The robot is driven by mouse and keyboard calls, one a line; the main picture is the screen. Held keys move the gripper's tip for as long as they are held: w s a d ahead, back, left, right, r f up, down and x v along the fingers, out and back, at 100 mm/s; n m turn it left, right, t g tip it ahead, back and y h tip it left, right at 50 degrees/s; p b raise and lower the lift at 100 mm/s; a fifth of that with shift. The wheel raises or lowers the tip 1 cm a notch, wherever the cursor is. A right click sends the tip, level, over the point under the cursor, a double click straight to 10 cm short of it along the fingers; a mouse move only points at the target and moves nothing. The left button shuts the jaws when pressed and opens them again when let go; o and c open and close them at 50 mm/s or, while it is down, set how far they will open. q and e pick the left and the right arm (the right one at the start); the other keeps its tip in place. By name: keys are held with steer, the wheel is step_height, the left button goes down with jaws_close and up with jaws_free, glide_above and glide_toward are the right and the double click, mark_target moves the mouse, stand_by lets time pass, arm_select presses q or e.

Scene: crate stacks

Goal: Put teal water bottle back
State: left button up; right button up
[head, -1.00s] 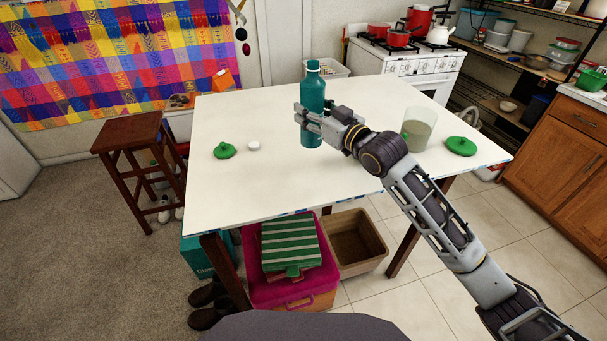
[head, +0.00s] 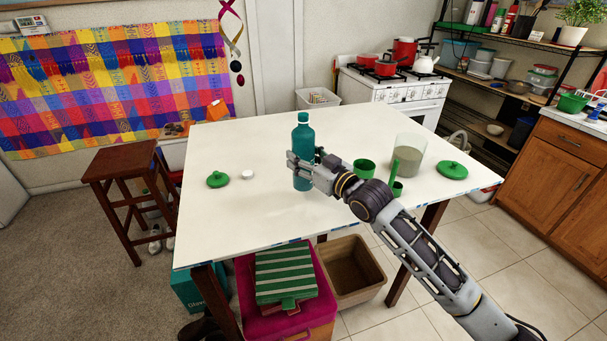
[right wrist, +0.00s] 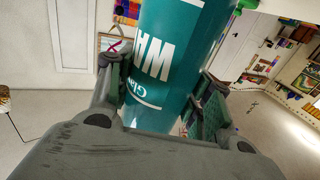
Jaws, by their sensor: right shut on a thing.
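The teal water bottle (head: 303,133) is upright over the white table (head: 240,210), left of the green cups. My right gripper (head: 302,166) is shut on the bottle at its lower middle. In the right wrist view the teal bottle (right wrist: 178,60) with white lettering sits between the two fingers. I cannot tell whether its base touches the table top or is slightly above it. My left gripper is not in view.
On the table are a green lid (head: 217,180), a white cap (head: 248,174), a green cup (head: 364,168), a clear container (head: 410,155) and another green lid (head: 452,170). A wooden stool (head: 118,163) stands left. Bins (head: 352,262) lie below. The table's front left is clear.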

steer(key=shift+f, duration=0.75)
step_height(320, 180, down, 2)
steer(key=shift+f, duration=0.6)
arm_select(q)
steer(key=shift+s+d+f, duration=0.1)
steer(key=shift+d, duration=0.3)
arm_select(e)
steer(key=shift+f, duration=0.1)
